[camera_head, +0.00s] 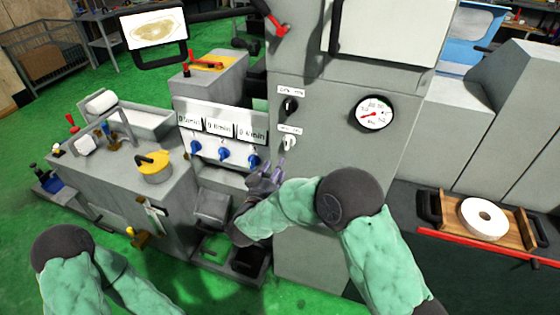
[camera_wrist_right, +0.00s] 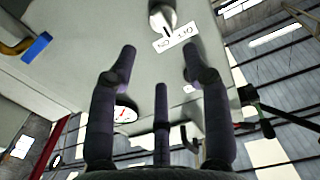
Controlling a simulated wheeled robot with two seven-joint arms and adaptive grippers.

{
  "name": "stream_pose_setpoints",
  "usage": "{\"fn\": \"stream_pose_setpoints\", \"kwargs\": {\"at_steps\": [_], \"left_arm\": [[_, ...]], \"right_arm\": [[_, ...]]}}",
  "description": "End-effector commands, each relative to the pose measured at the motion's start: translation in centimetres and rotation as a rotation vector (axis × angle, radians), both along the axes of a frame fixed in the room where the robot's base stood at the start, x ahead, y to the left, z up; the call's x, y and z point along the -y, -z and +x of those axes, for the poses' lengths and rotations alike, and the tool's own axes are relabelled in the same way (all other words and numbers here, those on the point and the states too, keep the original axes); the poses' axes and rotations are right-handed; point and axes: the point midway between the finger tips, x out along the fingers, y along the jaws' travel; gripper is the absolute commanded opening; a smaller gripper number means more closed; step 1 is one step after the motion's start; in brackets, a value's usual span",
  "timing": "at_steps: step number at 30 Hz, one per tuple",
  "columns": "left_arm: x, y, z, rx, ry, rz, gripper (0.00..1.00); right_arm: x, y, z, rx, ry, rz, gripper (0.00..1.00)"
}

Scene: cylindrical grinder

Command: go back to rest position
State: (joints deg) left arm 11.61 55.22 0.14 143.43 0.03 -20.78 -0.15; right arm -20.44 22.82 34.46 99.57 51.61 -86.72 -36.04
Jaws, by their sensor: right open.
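My right gripper (camera_head: 272,172) is in front of the grey machine cabinet (camera_head: 325,175), just below and left of a light rotary switch (camera_head: 290,144). In the right wrist view, my right gripper's (camera_wrist_right: 160,52) fingers are spread with nothing between them. A light switch knob (camera_wrist_right: 163,18) with an off/on label (camera_wrist_right: 176,37) lies beyond the fingertips, apparently apart from them. My left arm shows only in part at the lower left of the head view, and its gripper is out of sight.
A black switch (camera_head: 290,105) and a round gauge (camera_head: 374,113) are on the cabinet. Blue knobs (camera_head: 223,154) sit left of my right gripper. A wooden tray (camera_head: 458,205) holds a white grinding wheel (camera_head: 484,219) at the right.

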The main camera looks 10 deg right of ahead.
Motion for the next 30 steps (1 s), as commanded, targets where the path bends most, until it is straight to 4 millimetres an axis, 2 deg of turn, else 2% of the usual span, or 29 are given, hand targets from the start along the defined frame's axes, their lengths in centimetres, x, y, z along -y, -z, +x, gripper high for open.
{"fn": "stream_pose_setpoints", "kwargs": {"at_steps": [6,19,22,23,26,29,30], "left_arm": [[0.0,0.0,0.0,0.000,0.000,0.000,0.40],[0.0,0.0,0.0,0.000,0.000,0.000,0.40],[0.0,0.1,0.0,0.000,0.000,0.000,0.40],[0.0,0.2,0.0,0.000,0.000,0.000,0.40],[0.0,0.7,0.0,0.000,0.000,0.000,0.40],[0.0,1.4,0.0,0.000,0.000,0.000,0.40],[0.0,1.7,0.0,0.000,0.000,0.000,0.40]], "right_arm": [[-0.6,0.0,-0.9,0.000,0.000,0.000,0.49],[-0.6,0.0,-0.9,0.000,0.000,0.000,0.49],[-0.5,0.9,-0.8,-0.015,-0.015,0.005,0.49],[-0.5,1.6,-0.7,-0.026,-0.027,0.010,0.49],[-0.5,5.6,-0.3,-0.097,-0.097,0.045,0.49],[-0.6,11.6,-0.5,-0.212,-0.194,0.112,0.49],[-0.7,14.3,-0.9,-0.267,-0.234,0.146,0.49]]}}
